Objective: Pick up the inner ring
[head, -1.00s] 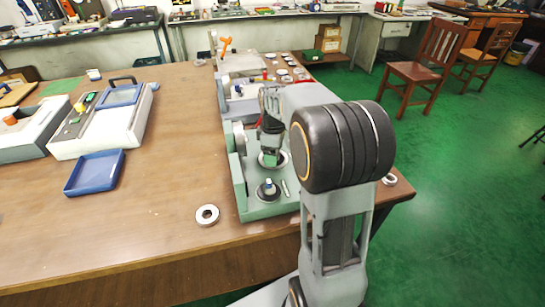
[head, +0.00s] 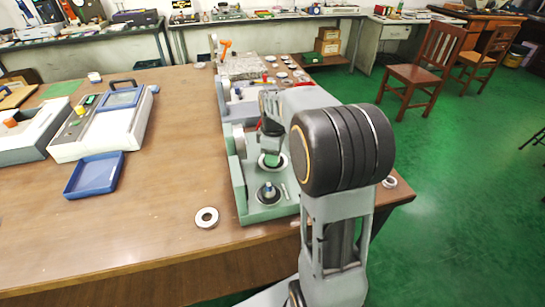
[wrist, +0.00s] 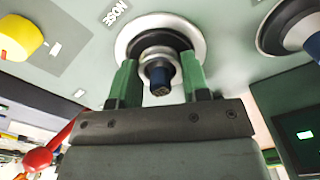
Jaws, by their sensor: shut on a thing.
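My gripper (wrist: 160,88) is shut on a small steel ring, the inner ring (wrist: 151,54), between its two green fingers. A blue-tipped post (wrist: 160,78) shows at the middle of the ring, in front of a dark round seat with a pale rim (wrist: 200,42). In the head view my gripper (head: 271,157) points down over the rear round seat of the green fixture (head: 246,209). The ring is too small and covered there to make out. I cannot tell whether it is clear of the post.
A second blue-tipped post (head: 268,188) stands in the fixture's front seat. A loose pale ring (head: 206,217) lies on the table to the left. A blue tray (head: 95,173) lies farther left. The table between them is clear.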

